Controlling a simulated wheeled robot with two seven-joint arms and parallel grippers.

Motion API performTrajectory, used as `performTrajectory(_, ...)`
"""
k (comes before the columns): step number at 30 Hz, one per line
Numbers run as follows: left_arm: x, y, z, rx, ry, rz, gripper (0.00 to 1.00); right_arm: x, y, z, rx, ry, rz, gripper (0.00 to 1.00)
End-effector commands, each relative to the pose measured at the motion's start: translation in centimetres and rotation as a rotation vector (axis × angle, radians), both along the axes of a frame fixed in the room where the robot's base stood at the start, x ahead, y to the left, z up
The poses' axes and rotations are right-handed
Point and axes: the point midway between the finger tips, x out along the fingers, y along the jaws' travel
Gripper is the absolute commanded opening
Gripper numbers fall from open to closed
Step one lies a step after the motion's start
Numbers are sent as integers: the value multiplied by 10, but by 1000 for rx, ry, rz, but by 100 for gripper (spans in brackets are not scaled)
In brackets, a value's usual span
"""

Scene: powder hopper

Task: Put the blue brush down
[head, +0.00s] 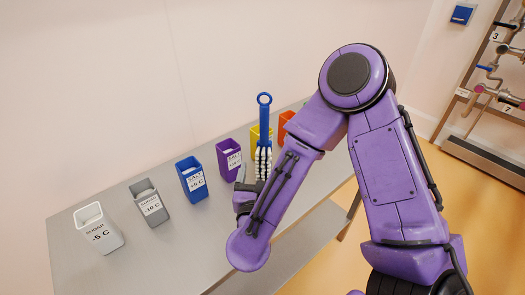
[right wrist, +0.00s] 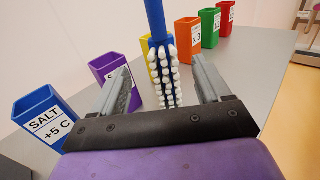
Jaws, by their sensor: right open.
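The blue brush has a blue handle (head: 264,120) with a ring at its top and white bristles below. It is upright at the table, in front of the yellow container. My right gripper (head: 250,188) is low beside the bristles, partly hidden by my own forearm. In the right wrist view the brush (right wrist: 163,65) stands between the two spread fingers of my right gripper (right wrist: 162,80), with gaps visible on both sides. The foot of the brush is hidden, so I cannot tell what it rests on. My left gripper is out of view.
A row of labelled containers stands on the grey table (head: 160,250): white (head: 98,230), grey (head: 150,205), blue (head: 192,180), purple (head: 229,158), yellow (head: 255,137) and orange (head: 287,122), with green (right wrist: 210,28) and red (right wrist: 225,15) beyond. The front left tabletop is clear. Pipes with valves (head: 490,90) are at right.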

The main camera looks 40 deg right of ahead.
Motion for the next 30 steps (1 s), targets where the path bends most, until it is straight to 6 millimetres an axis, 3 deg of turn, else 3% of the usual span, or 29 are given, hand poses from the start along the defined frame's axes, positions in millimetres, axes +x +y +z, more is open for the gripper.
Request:
performTrajectory(8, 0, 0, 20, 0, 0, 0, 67, 32, -29, 3, 1, 1, -3, 77)
performTrajectory(13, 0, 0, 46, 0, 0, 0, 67, 54, -50, 9, -1, 3, -4, 77)
performTrajectory(18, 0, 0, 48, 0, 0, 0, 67, 68, -61, 3, 0, 1, -2, 77)
performTrajectory(24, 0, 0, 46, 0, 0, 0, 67, 69, -61, 2, -1, 1, 0, 77)
performTrajectory(30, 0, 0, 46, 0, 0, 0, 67, 69, -61, 2, -1, 1, 0, 12)
